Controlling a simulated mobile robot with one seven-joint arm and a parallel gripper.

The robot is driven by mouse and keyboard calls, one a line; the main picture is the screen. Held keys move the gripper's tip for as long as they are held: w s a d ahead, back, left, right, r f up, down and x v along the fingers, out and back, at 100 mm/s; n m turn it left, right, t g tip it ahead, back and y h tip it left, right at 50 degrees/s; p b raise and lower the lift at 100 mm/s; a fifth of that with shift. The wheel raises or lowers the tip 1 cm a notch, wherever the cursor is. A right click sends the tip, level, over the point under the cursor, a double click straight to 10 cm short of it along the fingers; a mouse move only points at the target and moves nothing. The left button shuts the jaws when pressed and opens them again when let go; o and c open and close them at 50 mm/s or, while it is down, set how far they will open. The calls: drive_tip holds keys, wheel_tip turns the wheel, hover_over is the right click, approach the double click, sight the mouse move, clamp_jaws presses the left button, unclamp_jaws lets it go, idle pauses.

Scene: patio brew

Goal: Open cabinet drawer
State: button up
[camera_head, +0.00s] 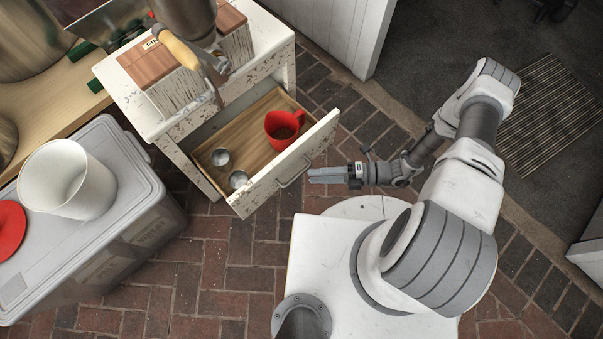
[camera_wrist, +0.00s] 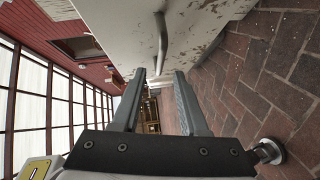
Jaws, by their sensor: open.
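The white, chipped-paint cabinet (camera_head: 150,122) stands at the upper left in the head view. Its drawer (camera_head: 262,192) is pulled well out, showing a wooden bottom with a red cup and two small metal cups inside. The drawer's metal handle (camera_head: 296,172) is on the front face; in the wrist view the handle (camera_wrist: 160,45) runs along the chipped white front ahead of the fingers. My gripper (camera_head: 312,175) is just in front of the drawer front, close to the handle. In the wrist view its fingers (camera_wrist: 160,85) are apart with nothing between them; contact with the handle cannot be told.
A grey lidded bin (camera_head: 120,235) with a white bucket (camera_head: 66,180) and a red lid (camera_head: 10,228) stands at the left. Boxes and a wooden-handled tool (camera_head: 178,48) are on the cabinet top. Brick floor (camera_head: 225,265) is clear below the drawer.

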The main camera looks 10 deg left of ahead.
drive_tip(key=d+r, duration=0.1)
drive_tip(key=d, duration=0.9)
drive_tip(key=shift+w+d+r+p, duration=0.3)
drive_tip(key=shift+w+d+p, duration=0.05)
drive_tip(key=shift+w+p, duration=0.1)
drive_tip(key=w+d+r+n+g+h, duration=0.1)
drive_tip(key=w+r+n+h, duration=0.2)
drive_tip(key=r+n, duration=0.5)
drive_tip(key=w+d+r+n+g+h, duration=0.1)
drive_tip(key=w+r+n+h, duration=0.3)
drive_tip(key=r, duration=0.7)
drive_tip(key=w+d+r+n+h, duration=0.1)
drive_tip(key=d+r+n+h, duration=0.1)
drive_tip(key=r+n, duration=0.65)
drive_tip(key=s+a+r+n+t+h, duration=0.1)
drive_tip(key=s+r+n+t+h, duration=0.15)
drive_tip(key=s+r+n, duration=0.4)
drive_tip(key=s+r+n+t+h, duration=0.15)
drive_tip(key=r+n+t, duration=0.25)
drive_tip(key=r, duration=0.5)
drive_tip(key=s+a+r+n+t+h, duration=0.1)
drive_tip(key=s+r+n+t+h, duration=0.25)
drive_tip(key=r+n, duration=0.35)
wheel_tip(320, 180, up, 23)
drive_tip(key=m+g+p, duration=0.1)
drive_tip(key=p, duration=2.1)
